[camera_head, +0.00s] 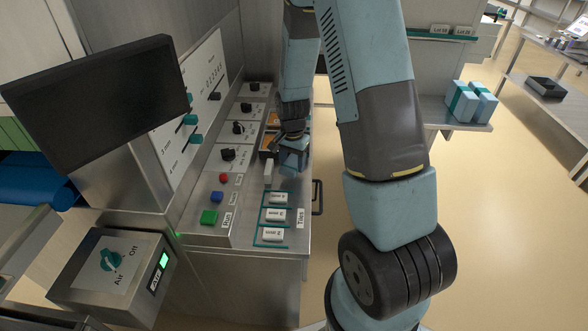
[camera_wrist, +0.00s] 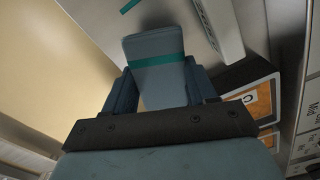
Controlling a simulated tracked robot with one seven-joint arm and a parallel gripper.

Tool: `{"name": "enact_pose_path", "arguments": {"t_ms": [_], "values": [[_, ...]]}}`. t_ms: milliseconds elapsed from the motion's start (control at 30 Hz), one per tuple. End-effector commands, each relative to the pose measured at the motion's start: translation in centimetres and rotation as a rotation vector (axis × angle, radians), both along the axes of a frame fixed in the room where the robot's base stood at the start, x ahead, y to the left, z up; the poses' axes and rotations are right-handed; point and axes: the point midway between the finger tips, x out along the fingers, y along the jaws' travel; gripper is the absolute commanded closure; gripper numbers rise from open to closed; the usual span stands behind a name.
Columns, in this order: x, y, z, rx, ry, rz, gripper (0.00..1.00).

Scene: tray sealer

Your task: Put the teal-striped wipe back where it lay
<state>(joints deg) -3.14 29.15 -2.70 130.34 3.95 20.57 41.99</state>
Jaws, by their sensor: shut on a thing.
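The teal-striped wipe (camera_wrist: 155,52) is a flat blue-grey packet with a teal band across it. It stands out between the two fingers of my gripper (camera_wrist: 163,85) in the wrist view. My gripper is shut on it. In the head view my gripper (camera_head: 292,150) is over the right side of the steel counter (camera_head: 292,255), beyond the white tiles (camera_head: 275,215). The wipe is hard to tell from the blue fingers there. I cannot tell whether it touches the counter.
A white bar (camera_head: 268,171) stands close to the left of my gripper. Orange-faced cards (camera_wrist: 258,100) lie beside it. The control panel with a red button (camera_head: 223,177) and knobs is to the left. A black handle (camera_head: 317,197) juts from the counter's right side.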

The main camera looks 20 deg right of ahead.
Motion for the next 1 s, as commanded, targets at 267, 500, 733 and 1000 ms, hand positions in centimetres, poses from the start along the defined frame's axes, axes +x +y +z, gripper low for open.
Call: {"name": "enact_pose_path", "arguments": {"t_ms": [267,500,733,1000], "values": [[0.5,-0.2,-2.3,0.0,0.003,0.0,0.82],[0.5,-0.2,-3.7,0.0,0.0,-0.001,0.82],[0.5,-0.3,-3.8,0.0,0.0,-0.002,0.82],[0.5,-0.3,-3.8,0.0,0.0,-0.002,0.2]]}}
